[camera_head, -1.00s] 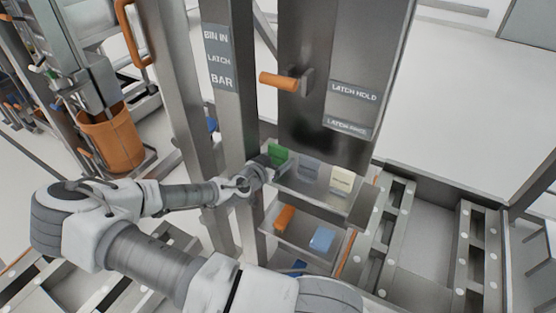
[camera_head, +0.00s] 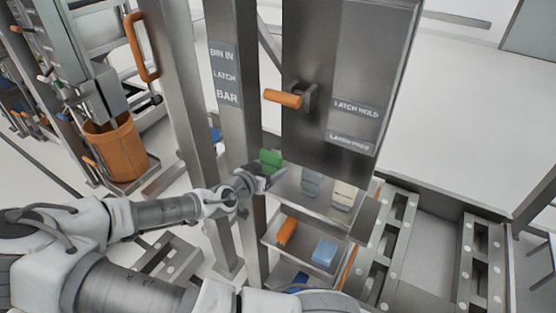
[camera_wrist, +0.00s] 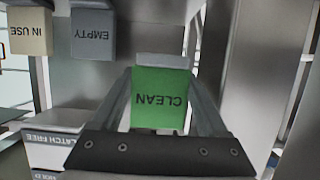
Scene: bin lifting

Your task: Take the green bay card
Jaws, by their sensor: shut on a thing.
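The green bay card (camera_head: 270,160) is at the left end of the upper card tray (camera_head: 318,212). In the wrist view the green card (camera_wrist: 159,97) reads "CLEAN", upside down, and sits between my two fingers. My gripper (camera_head: 262,171) is shut on it; in the wrist view my gripper (camera_wrist: 160,100) has one finger on each side of the card. A grey strip (camera_wrist: 164,61) shows along the card's far edge. I cannot tell whether the card is clear of the tray.
A grey "EMPTY" card (camera_wrist: 92,34) and a cream "IN USE" card (camera_wrist: 30,32) stand to the right in the head view. A lower tray holds an orange item (camera_head: 287,230) and a blue item (camera_head: 324,252). An orange latch handle (camera_head: 283,98) juts out above. A steel post (camera_head: 236,150) stands close left.

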